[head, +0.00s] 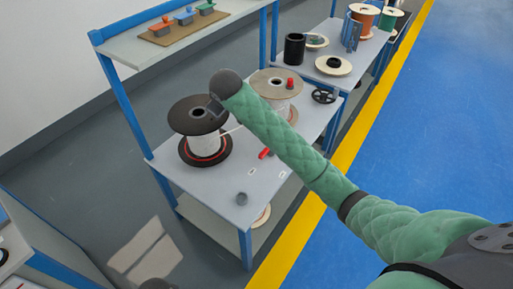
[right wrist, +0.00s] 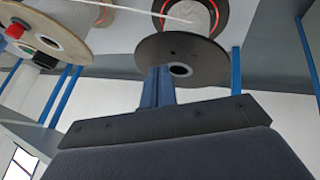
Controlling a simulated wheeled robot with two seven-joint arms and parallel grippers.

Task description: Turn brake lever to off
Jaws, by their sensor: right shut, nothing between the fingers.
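A small red lever-like piece (head: 264,153) lies at the table top, partly beside my right arm; I cannot tell for sure that it is the brake lever or how it is set. A black-flanged spool with white cable (head: 205,146) stands at the table's left. My right gripper (head: 214,109) is at the spool's upper flange, beneath the dark end of my green-sleeved arm. In the right wrist view, my shut, empty fingers (right wrist: 160,86) are close to the black flange (right wrist: 181,57); contact is unclear.
A tan spool (head: 268,80) with a red knob (head: 290,84) stands behind my arm. Blue posts (head: 127,107) carry an upper shelf (head: 160,33). The blue floor at right is clear.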

